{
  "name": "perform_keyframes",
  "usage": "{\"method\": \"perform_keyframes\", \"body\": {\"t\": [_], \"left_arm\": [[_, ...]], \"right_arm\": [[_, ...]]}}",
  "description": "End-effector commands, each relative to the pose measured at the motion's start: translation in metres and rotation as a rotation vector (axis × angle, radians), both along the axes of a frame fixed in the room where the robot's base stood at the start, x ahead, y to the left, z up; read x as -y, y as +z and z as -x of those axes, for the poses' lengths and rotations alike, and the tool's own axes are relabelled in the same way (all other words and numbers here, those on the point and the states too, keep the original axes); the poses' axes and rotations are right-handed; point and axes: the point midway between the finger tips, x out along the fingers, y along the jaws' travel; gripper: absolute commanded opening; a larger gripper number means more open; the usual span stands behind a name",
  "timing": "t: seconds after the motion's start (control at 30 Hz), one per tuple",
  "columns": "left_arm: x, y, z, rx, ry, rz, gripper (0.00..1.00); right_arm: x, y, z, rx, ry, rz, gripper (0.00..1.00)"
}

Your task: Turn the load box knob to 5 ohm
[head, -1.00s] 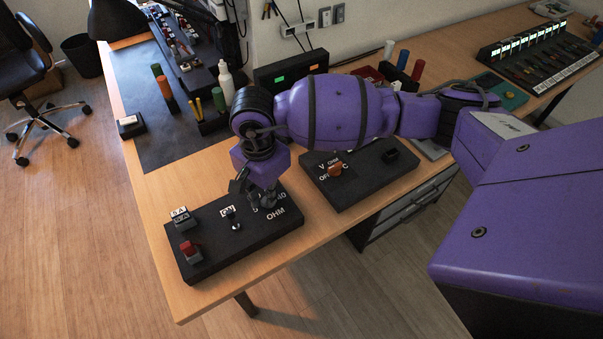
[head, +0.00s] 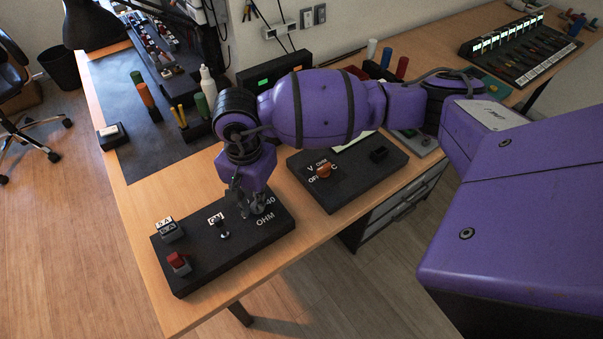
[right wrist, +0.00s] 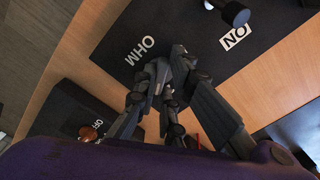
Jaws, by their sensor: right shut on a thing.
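The load box (head: 235,255) is a black box at the front edge of the table, with white "40" and "OHM" markings near its right end. My right gripper (head: 252,204) reaches down onto that end and is shut on the load box knob. The fingers hide the knob, so its pointer and setting cannot be read. In the right wrist view the gripper (right wrist: 165,88) is over the black top, close to the "OHM" lettering. My left gripper is not in view.
On the load box stand a lever (head: 222,230) by an "ON" label and a red switch (head: 178,262). A black meter box with an orange knob (head: 323,171) stands to the right. Bottles and coloured cylinders stand behind. The table's left front corner is clear.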

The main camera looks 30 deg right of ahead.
Motion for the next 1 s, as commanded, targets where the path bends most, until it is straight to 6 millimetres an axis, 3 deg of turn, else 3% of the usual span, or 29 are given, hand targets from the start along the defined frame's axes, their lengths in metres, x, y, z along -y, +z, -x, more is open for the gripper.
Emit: {"method": "perform_keyframes", "body": {"t": [0.2,0.6,1.0], "left_arm": [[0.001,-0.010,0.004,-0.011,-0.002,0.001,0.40],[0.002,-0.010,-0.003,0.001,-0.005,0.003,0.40],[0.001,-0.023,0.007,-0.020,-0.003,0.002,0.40]], "right_arm": [[0.000,-0.001,0.000,0.001,0.100,0.001,0.00],[0.000,0.000,-0.001,0.001,0.125,0.000,0.00],[0.000,0.000,-0.001,0.001,0.285,0.000,0.00]]}}
